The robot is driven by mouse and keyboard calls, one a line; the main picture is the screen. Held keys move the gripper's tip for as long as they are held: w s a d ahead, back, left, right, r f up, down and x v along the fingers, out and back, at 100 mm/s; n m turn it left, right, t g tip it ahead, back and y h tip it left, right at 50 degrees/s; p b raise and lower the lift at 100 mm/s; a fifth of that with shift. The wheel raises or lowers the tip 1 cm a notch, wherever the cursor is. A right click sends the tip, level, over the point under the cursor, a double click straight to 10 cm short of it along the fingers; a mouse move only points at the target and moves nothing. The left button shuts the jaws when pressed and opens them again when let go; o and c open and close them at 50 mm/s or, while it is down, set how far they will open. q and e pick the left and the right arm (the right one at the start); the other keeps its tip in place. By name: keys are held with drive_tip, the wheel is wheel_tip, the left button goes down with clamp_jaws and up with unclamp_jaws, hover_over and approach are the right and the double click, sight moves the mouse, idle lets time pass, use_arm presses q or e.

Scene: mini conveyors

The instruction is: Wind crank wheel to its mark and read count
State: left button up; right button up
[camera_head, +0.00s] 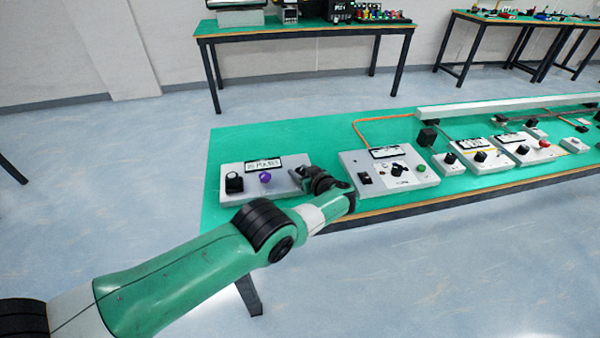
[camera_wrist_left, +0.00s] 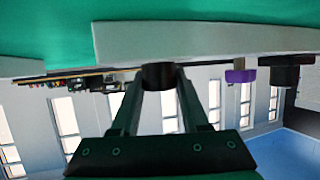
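A light grey panel (camera_head: 240,192) lies on the green table at the left. It carries a black knob (camera_head: 234,183), a purple knob (camera_head: 265,177) and a white label (camera_head: 263,164). My left gripper (camera_head: 309,176) is at the panel's right end and hides what lies under it. In the left wrist view, upside down, its two fingers close on a short dark round knob (camera_wrist_left: 158,75) standing on the panel, with no gap visible. The purple knob (camera_wrist_left: 240,75) and black knob (camera_wrist_left: 285,72) stand beside it. No mark or count is readable. My right gripper is not in view.
A second panel (camera_head: 350,161) with a black switch, dial and green button stands to the right. Further small boxes (camera_head: 450,164) and a long white rail (camera_head: 500,106) lie beyond. Bare green tabletop (camera_head: 270,141) shows behind the left panel.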

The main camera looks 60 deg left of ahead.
use_arm(q)
drive_tip(key=o, duration=0.4)
drive_tip(key=shift+c, duration=0.2)
drive_tip(key=shift+d+r+p, duration=0.2)
drive_tip(key=shift+r+p, duration=0.05)
drive_tip(key=shift+p, duration=0.1)
drive_tip(key=p+v, duration=0.4)
drive_tip(key=shift+d+r+p, duration=0.25)
drive_tip(key=shift+r+p, duration=0.15)
drive_tip(key=shift+r, duration=0.1)
drive_tip(key=p+v, duration=0.1)
drive_tip(key=v, duration=0.1)
drive_tip(key=p+v, duration=0.2)
drive_tip(key=v, duration=0.1)
drive_tip(key=shift+d+f, duration=0.15)
drive_tip(key=shift+f, duration=0.1)
drive_tip(key=shift+d, duration=0.6)
